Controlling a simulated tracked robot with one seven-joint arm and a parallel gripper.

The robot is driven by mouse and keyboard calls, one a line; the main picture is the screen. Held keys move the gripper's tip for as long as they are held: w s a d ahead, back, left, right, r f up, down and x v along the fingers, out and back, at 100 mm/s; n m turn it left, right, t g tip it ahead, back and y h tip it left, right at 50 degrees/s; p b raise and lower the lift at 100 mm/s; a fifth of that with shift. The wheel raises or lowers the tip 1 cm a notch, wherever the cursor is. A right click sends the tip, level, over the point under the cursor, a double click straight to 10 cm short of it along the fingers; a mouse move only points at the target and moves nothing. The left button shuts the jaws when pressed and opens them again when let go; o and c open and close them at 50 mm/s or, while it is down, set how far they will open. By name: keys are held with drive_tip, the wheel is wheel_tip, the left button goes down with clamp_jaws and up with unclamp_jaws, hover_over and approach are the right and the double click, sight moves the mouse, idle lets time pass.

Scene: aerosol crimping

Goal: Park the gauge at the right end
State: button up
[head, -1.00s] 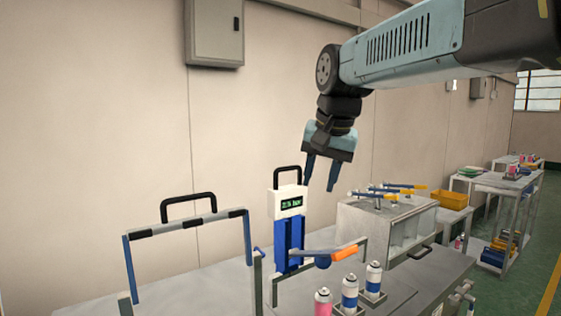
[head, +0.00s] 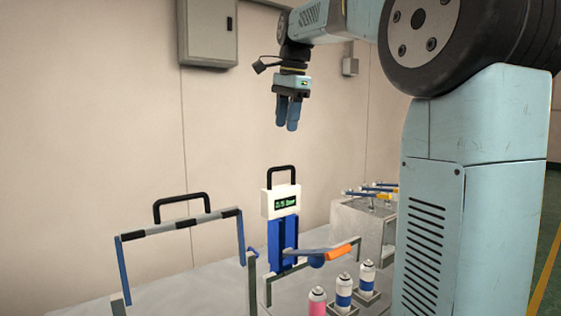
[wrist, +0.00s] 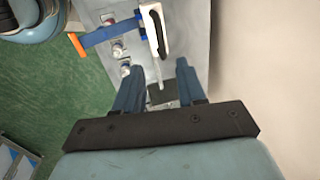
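The gauge (head: 281,201) is a white box with a dark green-lit display and a black loop handle on top. It sits upright at the top of a blue stand (head: 282,242), in the middle of the head view. My gripper (head: 287,126) hangs above the gauge with its blue fingers pointing down, clear of the handle. In the wrist view my gripper (wrist: 158,70) is open, fingers apart with nothing held. A white body with a dark loop (wrist: 155,30), likely the gauge, shows beyond the fingertips there.
An orange-ended lever (head: 338,252) sticks out right of the stand. Several cans (head: 343,290) stand in front. A grey box with levers (head: 360,220) is behind right. Air around my gripper is clear.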

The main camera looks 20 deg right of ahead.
sight(282, 167)
drive_tip(key=f, duration=0.3)
drive_tip(key=w+f, duration=0.1)
drive_tip(key=f, duration=0.3)
drive_tip(key=w+f, duration=0.1)
drive_tip(key=f, duration=0.3)
drive_tip(key=shift+a+f, duration=0.1)
drive_tip(key=shift+a, duration=0.25)
clamp_jaws()
